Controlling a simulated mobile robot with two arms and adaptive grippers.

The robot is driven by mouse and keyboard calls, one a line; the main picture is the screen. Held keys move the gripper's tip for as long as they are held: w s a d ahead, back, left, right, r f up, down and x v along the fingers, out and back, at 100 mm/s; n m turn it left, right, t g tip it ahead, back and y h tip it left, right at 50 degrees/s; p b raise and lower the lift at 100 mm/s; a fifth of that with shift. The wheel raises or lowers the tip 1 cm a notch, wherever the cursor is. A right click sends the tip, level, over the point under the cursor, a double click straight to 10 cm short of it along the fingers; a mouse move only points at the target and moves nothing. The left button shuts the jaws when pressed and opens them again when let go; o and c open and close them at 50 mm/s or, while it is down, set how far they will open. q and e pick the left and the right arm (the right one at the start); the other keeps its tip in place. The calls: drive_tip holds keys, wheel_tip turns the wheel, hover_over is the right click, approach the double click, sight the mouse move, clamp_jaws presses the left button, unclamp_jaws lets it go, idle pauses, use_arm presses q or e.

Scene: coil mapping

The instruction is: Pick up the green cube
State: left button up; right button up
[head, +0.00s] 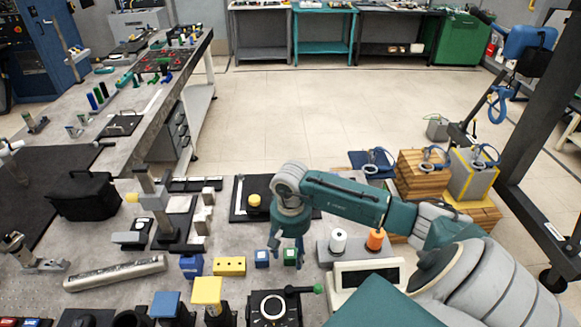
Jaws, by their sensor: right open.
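Whether the fingers touch the cube cannot be told. My right arm comes in from the lower right. My left gripper does not show.
A yellow block (230,266) with holes and a blue block (191,266) stand left of the cubes. A black control box (272,309) is in front, and a black mat (240,207) lies behind.

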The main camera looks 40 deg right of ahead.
drive_tip(key=shift+f, duration=1.2)
drive_tip(key=c, duration=1.1)
drive_tip(key=shift+r, duration=0.1)
